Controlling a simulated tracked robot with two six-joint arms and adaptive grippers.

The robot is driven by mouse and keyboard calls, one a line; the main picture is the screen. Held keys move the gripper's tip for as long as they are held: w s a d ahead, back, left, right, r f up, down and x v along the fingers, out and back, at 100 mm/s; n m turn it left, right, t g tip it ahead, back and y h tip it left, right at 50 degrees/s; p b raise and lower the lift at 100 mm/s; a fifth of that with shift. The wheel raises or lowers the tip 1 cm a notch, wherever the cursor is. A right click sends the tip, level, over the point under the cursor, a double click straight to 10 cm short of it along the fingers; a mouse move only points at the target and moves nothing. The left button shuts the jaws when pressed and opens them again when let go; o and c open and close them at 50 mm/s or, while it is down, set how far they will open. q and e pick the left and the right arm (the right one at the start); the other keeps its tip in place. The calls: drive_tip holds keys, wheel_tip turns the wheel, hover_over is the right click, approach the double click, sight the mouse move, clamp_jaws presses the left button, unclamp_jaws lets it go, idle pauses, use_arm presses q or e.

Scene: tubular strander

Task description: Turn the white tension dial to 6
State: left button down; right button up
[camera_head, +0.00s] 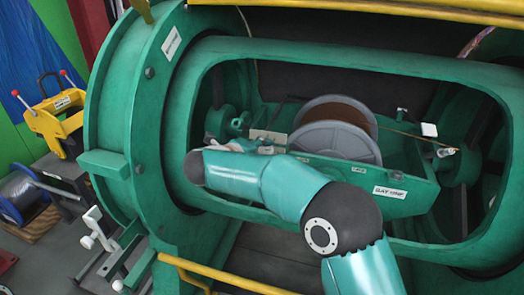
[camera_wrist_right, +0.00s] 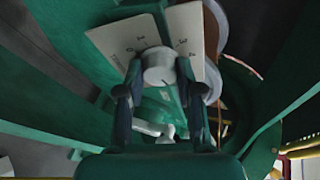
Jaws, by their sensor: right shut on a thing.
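The white tension dial (camera_wrist_right: 158,62) sits in the middle of the right wrist view, on a pale plate (camera_wrist_right: 110,40) with numbers around it. Marks like 0, 1, 3 and 4 show on the plate; I cannot tell which number the dial points at. My right gripper (camera_wrist_right: 158,76) is shut on the dial, one finger on each side. In the head view my right arm reaches into the green cradle opening, and its gripper (camera_head: 240,147) is small near the plate (camera_head: 267,137). The dial is not clear there. My left gripper is not in view.
A grey reel (camera_head: 337,143) with brown wire stands right of my gripper inside the green cradle (camera_head: 340,52). A wire runs right to a guide (camera_head: 445,152). A yellow rail (camera_head: 225,279) crosses in front. A yellow device (camera_head: 55,115) stands at left.

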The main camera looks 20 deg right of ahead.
drive_tip(key=shift+s+f, duration=0.1)
drive_tip(key=shift+f, duration=0.2)
drive_tip(key=o, duration=1.2)
drive_tip(key=shift+c, duration=0.2)
drive_tip(key=shift+r, duration=0.15)
drive_tip(key=shift+s+a+r, duration=0.3)
drive_tip(key=shift+a, duration=0.15)
drive_tip(key=v, duration=1)
drive_tip(key=shift+s+a, duration=0.2)
drive_tip(key=shift+a, duration=0.05)
